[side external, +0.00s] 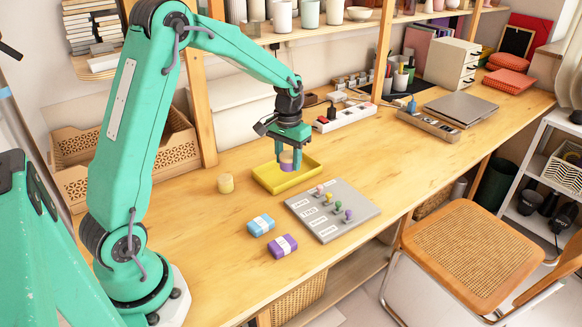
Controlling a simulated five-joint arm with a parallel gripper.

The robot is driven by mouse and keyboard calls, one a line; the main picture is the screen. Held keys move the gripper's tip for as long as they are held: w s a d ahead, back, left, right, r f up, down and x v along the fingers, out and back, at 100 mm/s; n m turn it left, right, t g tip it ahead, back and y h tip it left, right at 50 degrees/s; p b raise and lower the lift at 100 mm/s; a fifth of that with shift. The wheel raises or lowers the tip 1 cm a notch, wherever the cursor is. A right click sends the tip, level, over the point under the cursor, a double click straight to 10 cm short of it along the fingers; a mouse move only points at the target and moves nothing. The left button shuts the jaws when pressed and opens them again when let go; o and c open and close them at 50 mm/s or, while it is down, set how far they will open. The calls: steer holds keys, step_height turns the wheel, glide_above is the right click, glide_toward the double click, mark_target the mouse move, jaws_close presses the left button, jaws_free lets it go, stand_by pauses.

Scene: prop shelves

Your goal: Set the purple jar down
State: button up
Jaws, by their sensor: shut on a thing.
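The purple jar (288,166) with a tan lid is between the fingers of my gripper (287,158). My gripper points down and is shut on the jar. The jar is upright over the yellow tray (305,181). I cannot tell whether its base touches the tray floor or hangs just above it. The fingers hide part of the jar's sides.
A grey board (345,222) with several coloured pegs lies to the front right. A blue pack (261,225) and a purple pack (283,246) lie before it. A power strip (345,117) lies behind.

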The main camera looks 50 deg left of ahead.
glide_above(275, 179)
step_height(275, 179, down, 5)
steer(key=shift+r, duration=0.1)
steer(key=shift+f, duration=2)
steer(key=shift+f, duration=0.15)
steer(key=o, duration=1)
step_height(275, 179, up, 12)
